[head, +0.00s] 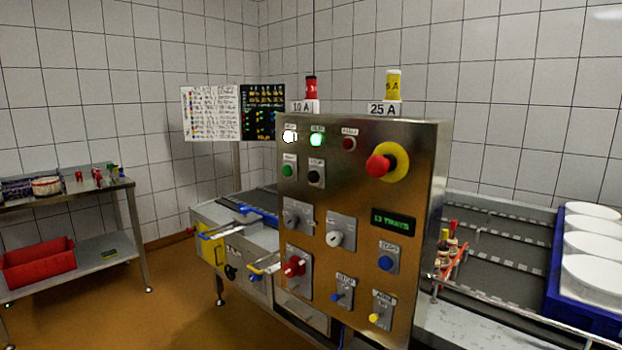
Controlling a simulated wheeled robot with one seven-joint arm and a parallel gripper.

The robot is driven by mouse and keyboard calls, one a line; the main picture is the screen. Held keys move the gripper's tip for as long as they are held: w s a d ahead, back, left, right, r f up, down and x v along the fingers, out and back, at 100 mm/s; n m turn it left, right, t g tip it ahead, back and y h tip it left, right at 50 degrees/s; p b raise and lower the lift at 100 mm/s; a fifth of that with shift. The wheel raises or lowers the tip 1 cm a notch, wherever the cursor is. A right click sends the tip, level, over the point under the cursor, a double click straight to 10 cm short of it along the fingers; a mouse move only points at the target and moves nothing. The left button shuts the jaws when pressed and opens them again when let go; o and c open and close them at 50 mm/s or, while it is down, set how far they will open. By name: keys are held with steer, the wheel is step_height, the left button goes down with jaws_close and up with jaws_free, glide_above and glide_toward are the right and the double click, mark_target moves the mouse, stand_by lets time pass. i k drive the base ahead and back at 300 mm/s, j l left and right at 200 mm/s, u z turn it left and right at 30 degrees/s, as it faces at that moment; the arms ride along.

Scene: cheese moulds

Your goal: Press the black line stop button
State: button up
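The black line stop button (314,178) is a small round black button on a grey plate, in the upper left part of a brushed metal control panel (365,215) in the head view. A small label above it is too small to read with certainty. A green button (288,171) sits just to its left. A large red mushroom button on a yellow disc (382,165) is to its upper right. My gripper is not in view.
The panel also carries lit lamps (316,140), several switches and a red rotary handle (294,267). A conveyor with white moulds in a blue tray (568,310) runs at right. A steel table (110,250) stands at left; orange floor (160,300) between is clear.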

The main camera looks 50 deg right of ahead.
mark_target(313, 176)
steer(key=i+j, duration=0.1)
steer(key=i, duration=0.6)
steer(key=i+j, duration=0.1)
steer(key=i, duration=0.65)
steer(key=z, duration=2.15)
